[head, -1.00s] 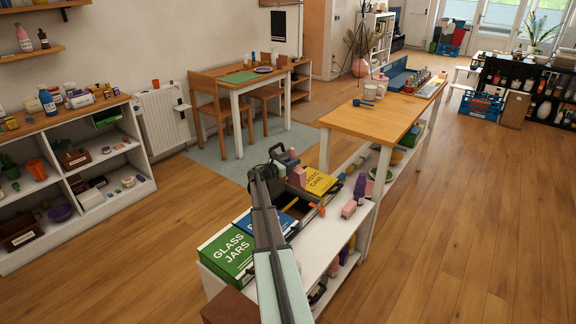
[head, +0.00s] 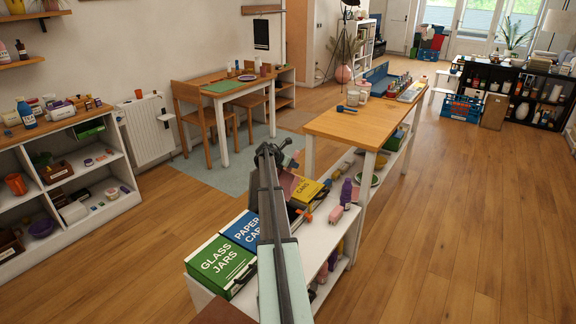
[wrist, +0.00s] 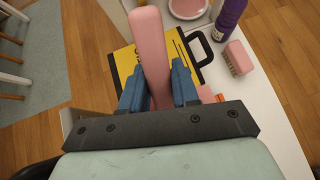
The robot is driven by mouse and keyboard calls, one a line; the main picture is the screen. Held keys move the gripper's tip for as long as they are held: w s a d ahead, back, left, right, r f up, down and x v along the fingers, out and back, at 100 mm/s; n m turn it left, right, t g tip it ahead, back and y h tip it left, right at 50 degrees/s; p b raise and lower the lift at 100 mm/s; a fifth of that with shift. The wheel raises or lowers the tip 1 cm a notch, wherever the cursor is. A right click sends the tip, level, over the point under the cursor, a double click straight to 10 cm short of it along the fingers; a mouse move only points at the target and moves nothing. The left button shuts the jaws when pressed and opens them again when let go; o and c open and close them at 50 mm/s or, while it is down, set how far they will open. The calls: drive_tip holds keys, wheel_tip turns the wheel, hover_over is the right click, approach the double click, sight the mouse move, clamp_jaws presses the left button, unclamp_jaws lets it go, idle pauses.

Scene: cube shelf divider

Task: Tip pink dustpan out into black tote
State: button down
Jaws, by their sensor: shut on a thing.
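In the wrist view a long pink handle (wrist: 150,45), apparently the pink dustpan's, stands between the blue fingers of my gripper (wrist: 158,88). The gripper is shut on it. The dustpan's pan is hidden in that view. In the head view my gripper (head: 284,160) is over the far part of the white shelf, beside the yellow box, with a little pink (head: 287,183) showing past my arm. I cannot make out the black tote for certain; my arm covers part of the shelf top.
A green GLASS JARS box (head: 222,265), a blue box (head: 243,230) and a yellow box (head: 308,190) line the white shelf (head: 318,243). A pink brush (wrist: 238,58) and a purple bottle (wrist: 228,18) stand right of the yellow box. A wooden table (head: 360,122) adjoins; floor to the right is clear.

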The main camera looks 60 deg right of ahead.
drive_tip(key=shift+d+f+y, duration=0.2)
drive_tip(key=shift+d+y, duration=0.2)
drive_tip(key=shift+d, duration=0.1)
drive_tip(key=s+d+f+t+y, duration=0.1)
drive_tip(key=d+f+y, duration=0.3)
drive_tip(key=f+y, duration=0.5)
drive_tip(key=shift+t, duration=0.6)
drive_tip(key=shift+s+d, duration=0.1)
